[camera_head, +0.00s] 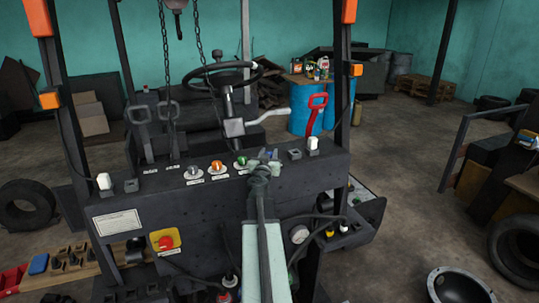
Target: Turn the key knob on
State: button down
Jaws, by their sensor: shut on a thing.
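My gripper (266,157) is at the top of the dark forklift panel (160,203), just right of the green button (241,160). It is shut on a small control there, taken to be the key knob. The jaws and wrist hide nearly all of the knob, so its turn angle cannot be told. My arm reaches up to it from the bottom middle of the picture. An orange button (216,165) and a silver round control (193,172) stand farther left in the same row, both apart from my gripper.
A white-tipped switch (313,144) and a red lever (316,112) stand right of my gripper. The steering wheel (222,77) is behind the panel. A red emergency button (166,243) is on the panel's lower left front. Cables hang below the panel on the right.

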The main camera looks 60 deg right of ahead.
jog(key=c, duration=1)
grip_release()
jog(key=shift+o, duration=0.2)
jog(key=shift+a, duration=0.15)
jog(key=v, duration=0.7)
jog(key=shift+s+a, duration=0.1)
jog(key=shift+a, duration=0.25)
jog(key=shift+d, duration=0.1)
